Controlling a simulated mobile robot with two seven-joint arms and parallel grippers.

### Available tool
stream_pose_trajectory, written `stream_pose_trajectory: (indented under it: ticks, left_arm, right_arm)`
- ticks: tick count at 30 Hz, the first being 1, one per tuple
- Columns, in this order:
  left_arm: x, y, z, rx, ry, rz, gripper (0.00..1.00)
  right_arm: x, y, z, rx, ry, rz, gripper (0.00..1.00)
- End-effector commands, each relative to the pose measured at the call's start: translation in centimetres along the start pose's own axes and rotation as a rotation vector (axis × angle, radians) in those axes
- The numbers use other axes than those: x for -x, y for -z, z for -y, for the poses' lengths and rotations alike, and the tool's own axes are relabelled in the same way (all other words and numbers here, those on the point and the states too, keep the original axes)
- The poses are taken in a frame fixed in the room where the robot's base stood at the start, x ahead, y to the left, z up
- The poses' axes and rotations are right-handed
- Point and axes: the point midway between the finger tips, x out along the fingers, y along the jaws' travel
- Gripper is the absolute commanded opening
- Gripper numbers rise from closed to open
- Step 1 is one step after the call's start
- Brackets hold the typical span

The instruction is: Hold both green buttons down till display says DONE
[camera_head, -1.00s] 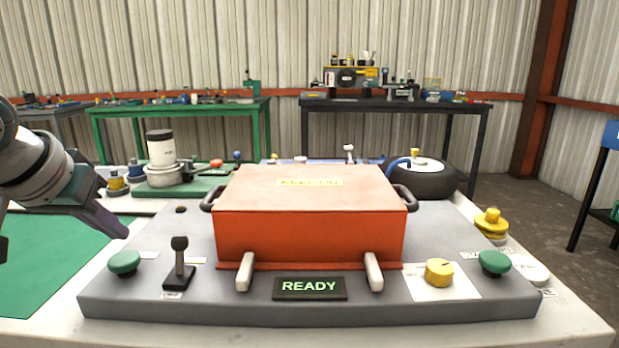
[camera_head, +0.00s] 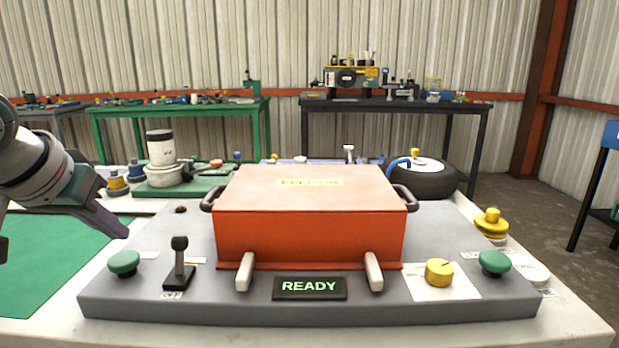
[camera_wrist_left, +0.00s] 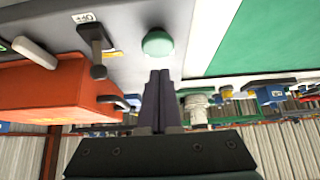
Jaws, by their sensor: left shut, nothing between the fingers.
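The left green button (camera_head: 124,262) sits at the left front of the grey panel (camera_head: 330,311). The right green button (camera_head: 494,262) sits at its right front. The display (camera_head: 310,288) between them reads READY. My left gripper (camera_head: 122,231) is shut and empty, above and a little behind the left green button, apart from it. In the left wrist view the shut fingers (camera_wrist_left: 160,76) point toward the left green button (camera_wrist_left: 157,43). My right gripper is not in view.
An orange box (camera_head: 310,236) with handles stands mid-panel. A black lever (camera_head: 180,262) is right of the left button, and a yellow knob (camera_head: 439,272) is left of the right one. A green mat (camera_head: 45,262) lies at left.

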Motion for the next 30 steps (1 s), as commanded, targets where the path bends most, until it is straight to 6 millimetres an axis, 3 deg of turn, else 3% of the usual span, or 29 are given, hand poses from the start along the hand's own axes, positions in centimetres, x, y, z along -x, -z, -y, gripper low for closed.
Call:
stream_pose_trajectory:
  ticks: [30]
  left_arm:
    - [-2.0, -1.5, 0.0, 0.000, 0.000, 0.000, 0.00]
  right_arm:
    - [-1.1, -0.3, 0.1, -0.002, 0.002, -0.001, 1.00]
